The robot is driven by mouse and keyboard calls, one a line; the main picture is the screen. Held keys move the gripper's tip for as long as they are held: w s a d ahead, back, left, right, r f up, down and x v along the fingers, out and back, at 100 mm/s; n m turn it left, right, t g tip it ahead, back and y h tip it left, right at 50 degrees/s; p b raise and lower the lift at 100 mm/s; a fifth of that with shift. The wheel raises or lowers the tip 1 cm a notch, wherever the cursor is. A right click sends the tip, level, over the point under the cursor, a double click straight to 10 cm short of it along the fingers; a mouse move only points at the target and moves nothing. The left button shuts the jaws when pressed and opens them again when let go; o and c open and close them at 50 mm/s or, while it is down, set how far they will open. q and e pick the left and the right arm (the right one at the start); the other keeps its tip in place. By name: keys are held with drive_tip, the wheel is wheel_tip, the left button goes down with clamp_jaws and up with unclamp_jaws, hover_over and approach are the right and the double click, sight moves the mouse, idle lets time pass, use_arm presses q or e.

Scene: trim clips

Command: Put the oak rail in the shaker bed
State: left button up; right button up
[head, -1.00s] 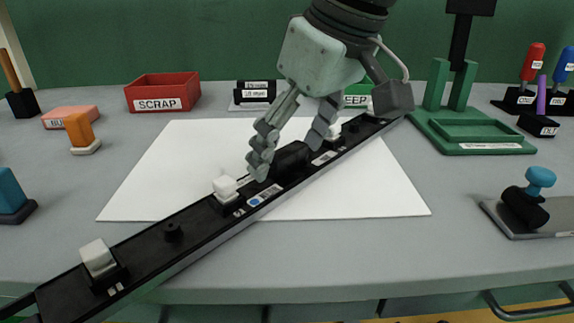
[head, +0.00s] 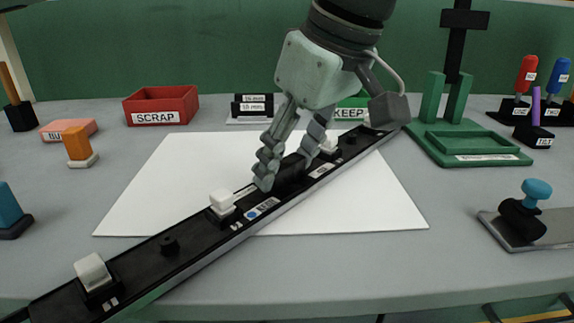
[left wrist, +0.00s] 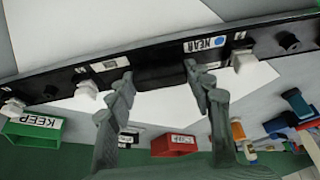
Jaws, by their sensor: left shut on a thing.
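A long black rail (head: 168,260) runs diagonally from the lower left to the right rear, over a white sheet. It carries white clips, black pegs and a NEAR label; no oak colour shows. My left gripper (head: 288,170) is shut on the dark raised block at the rail's middle, one finger at each end. The left wrist view shows the block (left wrist: 160,76) between the fingers (left wrist: 159,75). The rail's near left end reaches past the table's front edge. I see nothing marked as the shaker bed and cannot tell which thing it is. My right gripper is not in view.
A green stand (head: 470,144) with a recessed tray is at the right, close to the rail's far end. A red SCRAP bin (head: 160,106) and a green KEEP bin (head: 350,105) stand behind. A blue-knobbed tool (head: 530,205) sits at the right front.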

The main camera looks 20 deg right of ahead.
sight(284, 164)
use_arm(q)
drive_tip(key=r, duration=0.4)
drive_tip(key=shift+a+r, duration=0.15)
drive_tip(key=shift+a, duration=0.1)
drive_tip(key=s+a+r, duration=0.2)
drive_tip(key=a+r, duration=0.4)
drive_tip(key=a, duration=0.5)
drive_tip(key=shift+r, duration=0.25)
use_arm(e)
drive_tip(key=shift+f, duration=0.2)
